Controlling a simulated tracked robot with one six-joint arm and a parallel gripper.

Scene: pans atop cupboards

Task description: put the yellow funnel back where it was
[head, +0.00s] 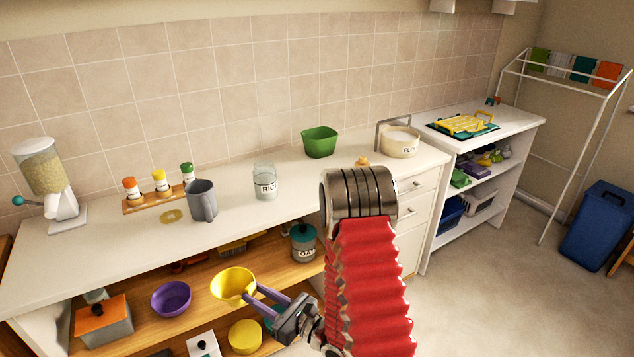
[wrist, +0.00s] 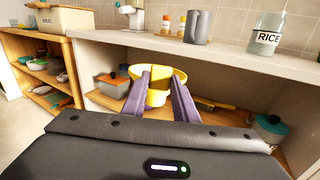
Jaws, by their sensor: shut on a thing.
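The yellow funnel (head: 230,284) is held between the purple fingers of my gripper (head: 254,294), in front of the open shelves under the counter. Its wide mouth faces up in the head view. In the wrist view the funnel (wrist: 157,74) sits between the tips of my gripper (wrist: 162,84), with the fingers covering parts of it. My gripper is shut on it. I cannot tell from these views how far it is from the shelf boards.
On the open shelves (head: 137,318) are a purple bowl (head: 171,299), an orange-lidded box (head: 103,320), a yellow round container (head: 245,337) and a teal-lidded jar (head: 304,243). The counter above holds a grey mug (head: 202,200) and a rice jar (head: 265,181).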

